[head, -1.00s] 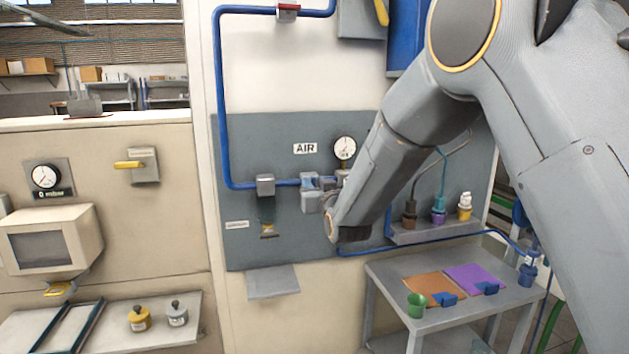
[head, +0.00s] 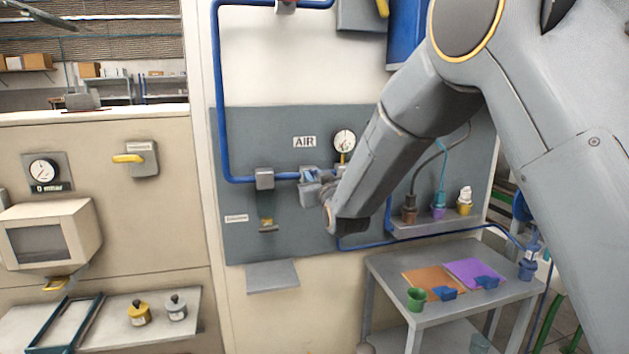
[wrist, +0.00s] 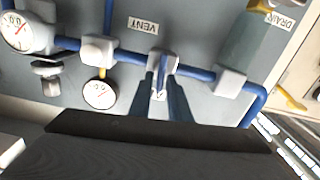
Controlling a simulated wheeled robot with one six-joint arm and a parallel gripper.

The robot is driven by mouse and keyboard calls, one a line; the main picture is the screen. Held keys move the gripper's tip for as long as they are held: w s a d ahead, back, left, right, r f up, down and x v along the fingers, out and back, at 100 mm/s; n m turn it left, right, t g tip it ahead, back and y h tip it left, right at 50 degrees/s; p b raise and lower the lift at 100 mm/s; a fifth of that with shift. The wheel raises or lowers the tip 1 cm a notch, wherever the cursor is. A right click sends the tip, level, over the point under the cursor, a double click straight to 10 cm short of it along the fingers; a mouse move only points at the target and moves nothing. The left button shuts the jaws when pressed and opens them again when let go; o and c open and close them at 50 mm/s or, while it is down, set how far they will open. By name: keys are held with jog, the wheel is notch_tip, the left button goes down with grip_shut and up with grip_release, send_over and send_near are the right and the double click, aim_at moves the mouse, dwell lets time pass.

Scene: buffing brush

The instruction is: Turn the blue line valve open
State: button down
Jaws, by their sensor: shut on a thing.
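The blue line (head: 222,90) runs down the wall and then right along the grey panel (head: 245,130) below the AIR label. In the wrist view the valve body (wrist: 163,62) sits on the blue pipe, near the VENT label. My gripper (wrist: 160,95) reaches it with both dark fingers, one on each side of the handle (wrist: 159,86), and is shut on it. In the head view my wrist covers the pipe to the right of the valve and most of the fingers.
A round gauge (head: 344,141) is just right of the AIR label, close above my wrist. A small grey shelf (head: 272,276) juts out below the panel. A bench (head: 385,270) with coloured mats and cups stands low right. A yellow-handled box (head: 142,159) is on the left wall.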

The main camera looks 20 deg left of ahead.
jog(key=shift+s+a+f+n+b, duration=0.2)
jog(key=shift+n+b, duration=1.15)
jog(key=shift+n, duration=1.45)
jog(key=shift+s+a+f+n+b, duration=0.25)
jog(key=shift+n+b, duration=1.15)
jog(key=shift+n, duration=1.4)
jog(key=shift+w+a+f+n+b, duration=0.1)
jog(key=shift+f+n+b, duration=0.2)
jog(key=shift+n+b, duration=1.8)
jog(key=shift+n+p, duration=0.75)
jog(key=shift+n, duration=0.15)
jog(key=c, duration=1.9)
grip_release()
jog(key=shift+o, duration=0.2)
jog(key=b+v, duration=0.2)
jog(key=v, duration=0.6)
